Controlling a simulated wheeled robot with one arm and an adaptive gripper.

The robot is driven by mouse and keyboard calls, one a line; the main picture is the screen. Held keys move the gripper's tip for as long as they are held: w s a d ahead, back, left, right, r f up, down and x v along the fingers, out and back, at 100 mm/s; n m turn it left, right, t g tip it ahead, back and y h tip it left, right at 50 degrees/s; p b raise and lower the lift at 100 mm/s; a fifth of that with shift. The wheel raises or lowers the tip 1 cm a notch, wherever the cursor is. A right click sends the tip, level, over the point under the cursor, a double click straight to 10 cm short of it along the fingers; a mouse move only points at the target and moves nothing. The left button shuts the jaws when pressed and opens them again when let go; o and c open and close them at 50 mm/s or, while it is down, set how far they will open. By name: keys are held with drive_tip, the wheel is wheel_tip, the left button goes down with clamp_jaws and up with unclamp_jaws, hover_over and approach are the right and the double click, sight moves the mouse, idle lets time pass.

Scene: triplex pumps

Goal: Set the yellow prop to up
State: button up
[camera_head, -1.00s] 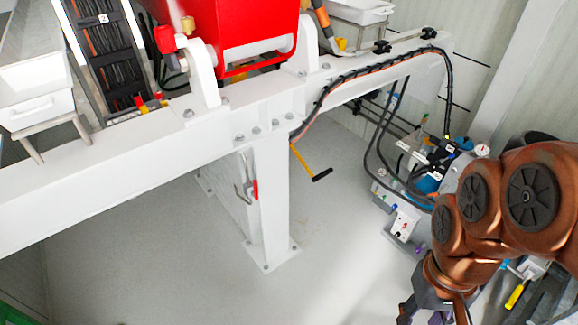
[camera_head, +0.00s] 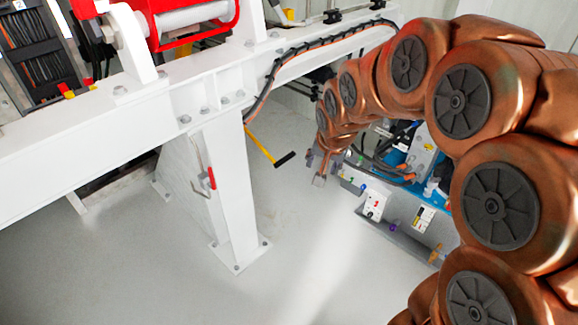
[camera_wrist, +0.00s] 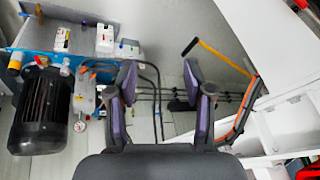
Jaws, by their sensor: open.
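The yellow prop (camera_head: 260,144) is a thin yellow rod with a black grip at its end. In the head view it slopes down to the right from beneath the white beam. In the wrist view the yellow prop (camera_wrist: 224,58) shows at upper right, its black end toward upper left, beyond and to the right of the fingers. My gripper (camera_head: 317,170) is just right of the black grip in the head view, apart from it in the picture. In the wrist view my gripper (camera_wrist: 158,72) is open, with nothing between its purple-padded fingers. The prop's far end is hidden by the beam.
The white beam (camera_head: 60,145) and its post (camera_head: 230,190) stand left of my gripper. A black cable (camera_head: 285,62) runs along the beam. A blue pump unit (camera_wrist: 38,65) with a black motor (camera_wrist: 42,110) stands on the other side. The grey floor (camera_head: 150,270) is clear in front.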

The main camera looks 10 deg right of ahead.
drive_tip(key=w+f+m+t+b, duration=0.2)
drive_tip(key=w+f+b, duration=0.3)
drive_tip(key=w, duration=0.5)
drive_tip(key=w+f+m+t+y+b, duration=0.1)
drive_tip(key=w+f+m+t+b, duration=0.2)
drive_tip(key=w+f, duration=0.5)
drive_tip(key=w+f+m+t+b, duration=0.15)
drive_tip(key=w+f+b, duration=0.4)
drive_tip(key=w, duration=0.55)
drive_tip(key=m+t+y+b, duration=0.1)
drive_tip(key=m+t+b, duration=0.1)
drive_tip(key=t+b, duration=0.35)
approach(289, 157)
wheel_tip(289, 157, up, 7)
drive_tip(key=g+b, duration=0.1)
drive_tip(key=g, duration=0.1)
drive_tip(key=w+f+m+t+y+b, duration=0.2)
drive_tip(key=w+f+b, duration=0.25)
drive_tip(key=f, duration=0.45)
drive_tip(key=shift+n, duration=0.25)
drive_tip(key=shift+d+r+b+x, duration=0.1)
drive_tip(key=shift+b+x, duration=0.7)
drive_tip(key=shift+x, duration=0.85)
drive_tip(key=shift+d+r+b+x, duration=0.15)
drive_tip(key=shift+b+x, duration=0.6)
drive_tip(key=shift+x, duration=0.9)
drive_tip(key=shift+w, duration=0.15)
clamp_jaws()
